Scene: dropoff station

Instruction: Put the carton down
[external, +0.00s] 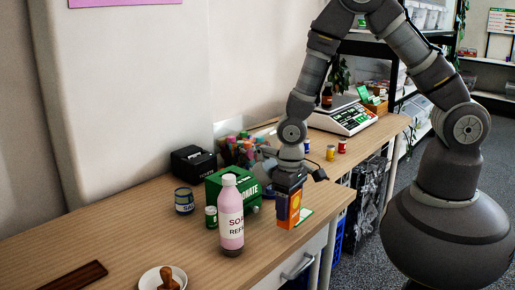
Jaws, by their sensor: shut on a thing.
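The carton (289,212) is a small upright box, orange with a purple side. It is at the front right part of the wooden table (120,228). My gripper (289,187) points down and is shut on the top of the carton. The carton's lower end is at or just above the table top; I cannot tell whether it touches. A flat white and green thing (305,215) lies right beside and behind the carton.
A pink bottle (231,222) stands close left of the carton. The table's front edge is near.

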